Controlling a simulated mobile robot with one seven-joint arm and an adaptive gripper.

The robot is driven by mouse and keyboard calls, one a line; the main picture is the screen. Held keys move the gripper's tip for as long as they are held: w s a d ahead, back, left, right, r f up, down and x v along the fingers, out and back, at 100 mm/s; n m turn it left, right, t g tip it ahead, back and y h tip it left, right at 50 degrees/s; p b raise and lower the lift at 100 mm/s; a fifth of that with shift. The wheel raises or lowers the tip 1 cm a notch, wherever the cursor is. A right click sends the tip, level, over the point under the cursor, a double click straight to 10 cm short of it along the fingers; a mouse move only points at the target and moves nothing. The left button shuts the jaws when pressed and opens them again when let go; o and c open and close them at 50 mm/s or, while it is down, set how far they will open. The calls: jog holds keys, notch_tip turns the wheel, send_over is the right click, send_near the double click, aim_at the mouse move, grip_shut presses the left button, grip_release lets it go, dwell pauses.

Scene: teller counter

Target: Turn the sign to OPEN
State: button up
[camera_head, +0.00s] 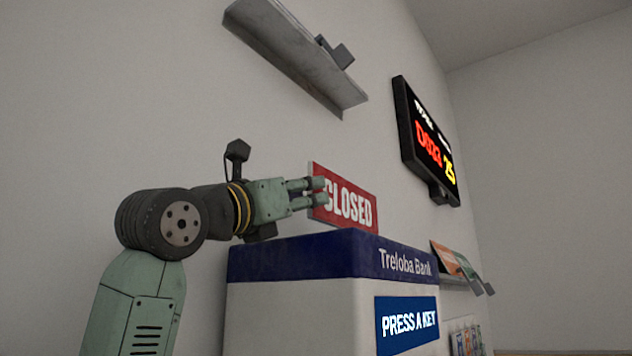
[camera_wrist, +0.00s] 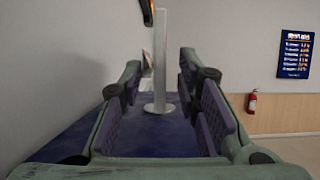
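The red sign (camera_head: 352,212) reads CLOSED in white letters in the head view and stands above the blue-topped kiosk. My gripper (camera_head: 316,192) is at the left part of the sign, its fingertips overlapping the lettering in the picture. In the wrist view, my gripper (camera_wrist: 160,72) is open, with clear space between its fingers. A thin pale upright (camera_wrist: 160,55) with a round base shows between the fingers, standing on the blue top. It looks like the sign or its stand seen edge-on. I cannot tell whether a finger touches it.
The Treloba Bank kiosk (camera_head: 290,259) is below my gripper. A shelf (camera_head: 285,52) and a lit display (camera_head: 425,142) are on the wall above. A leaflet rack (camera_head: 455,278) is at the right. A fire extinguisher (camera_wrist: 252,101) is on the far wall.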

aim_at(309, 193)
jog(key=shift+p+x, duration=0.6)
jog(key=shift+x, duration=1.35)
jog(key=shift+c, duration=0.4)
grip_shut()
